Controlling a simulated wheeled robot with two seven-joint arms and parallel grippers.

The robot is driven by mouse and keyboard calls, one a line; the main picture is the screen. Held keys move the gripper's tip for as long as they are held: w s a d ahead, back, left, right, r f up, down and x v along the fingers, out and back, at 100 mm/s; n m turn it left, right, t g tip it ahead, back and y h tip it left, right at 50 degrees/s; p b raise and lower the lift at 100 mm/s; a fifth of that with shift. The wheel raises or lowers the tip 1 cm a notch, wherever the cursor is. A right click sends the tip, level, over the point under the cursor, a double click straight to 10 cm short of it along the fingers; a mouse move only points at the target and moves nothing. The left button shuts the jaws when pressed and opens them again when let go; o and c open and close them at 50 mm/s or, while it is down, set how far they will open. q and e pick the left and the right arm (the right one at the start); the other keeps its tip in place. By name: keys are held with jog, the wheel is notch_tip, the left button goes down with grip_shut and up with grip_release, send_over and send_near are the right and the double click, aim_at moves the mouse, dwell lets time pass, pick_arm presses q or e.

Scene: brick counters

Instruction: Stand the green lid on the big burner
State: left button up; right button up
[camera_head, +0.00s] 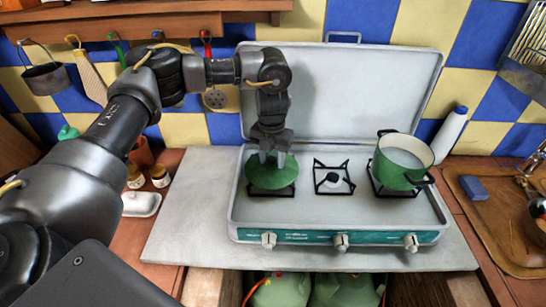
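The round green lid (284,174) is at the left burner of the stove, roughly level, resting on or just above its black grate (271,191). The grate mostly hides under the lid. The middle burner (333,179) is bare and looks small. A green pot (402,161) stands on the right burner (397,192). My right gripper is out of view.
The stove's raised grey cover (350,95) stands behind the burners. Knobs (341,241) line its front. At right are a wooden tray (487,236), a blue sponge (473,188) and a white bottle (449,137). Small jars (160,176) and a white dish (141,204) stand left. Utensils hang above.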

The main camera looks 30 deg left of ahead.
aim_at(272, 159)
pick_arm(q)
jog(key=shift+o, duration=0.2)
jog(key=shift+r, duration=0.15)
jog(key=shift+r, duration=0.35)
notch_tip(272, 159, up, 12)
jog(key=b, duration=0.1)
jog(key=shift+f, duration=0.15)
